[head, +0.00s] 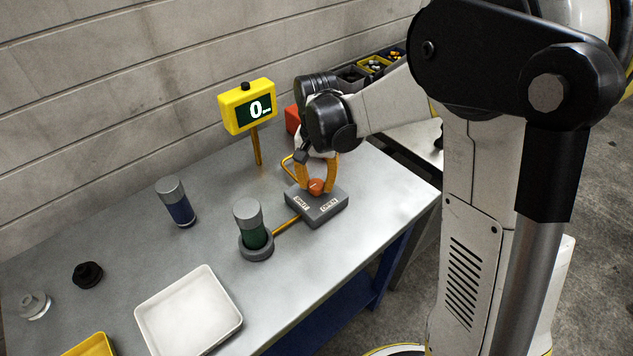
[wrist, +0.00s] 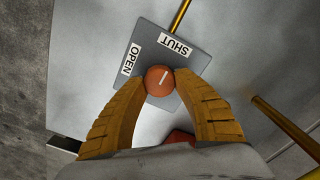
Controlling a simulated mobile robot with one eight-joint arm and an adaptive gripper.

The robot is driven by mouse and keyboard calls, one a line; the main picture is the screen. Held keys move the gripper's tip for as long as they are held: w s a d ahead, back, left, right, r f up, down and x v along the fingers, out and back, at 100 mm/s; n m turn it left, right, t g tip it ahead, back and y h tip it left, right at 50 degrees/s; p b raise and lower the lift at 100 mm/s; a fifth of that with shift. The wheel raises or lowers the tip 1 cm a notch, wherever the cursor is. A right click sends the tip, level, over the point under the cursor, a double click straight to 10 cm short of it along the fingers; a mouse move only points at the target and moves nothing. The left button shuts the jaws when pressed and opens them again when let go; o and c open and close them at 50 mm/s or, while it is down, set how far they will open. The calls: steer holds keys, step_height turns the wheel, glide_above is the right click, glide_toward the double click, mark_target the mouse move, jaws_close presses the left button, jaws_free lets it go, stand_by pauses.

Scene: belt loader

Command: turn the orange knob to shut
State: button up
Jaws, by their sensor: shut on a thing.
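The orange knob (head: 316,186) sits on a grey block (head: 325,210) with white SHUT and OPEN labels. In the wrist view the knob (wrist: 159,80) shows a white mark slanting up and right, toward the SHUT label (wrist: 174,45); the OPEN label (wrist: 131,59) is to the left. My gripper (head: 316,181) reaches down onto the block from above. In the wrist view its two yellow fingers (wrist: 160,84) are shut on the knob, one at each side. The fingers hide part of the knob in the head view.
An orange pipe (head: 287,227) joins the block to a round base (head: 256,246) holding a green canister (head: 249,222). A yellow display (head: 248,106) reading 0 stands behind. A blue canister (head: 176,202), a white tray (head: 189,313) and a black part (head: 88,275) are to the left.

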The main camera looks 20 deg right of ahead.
mark_target(317, 183)
stand_by(0.3)
steer(key=o, duration=1.2)
step_height(317, 183, up, 12)
steer(key=shift+s, duration=0.1)
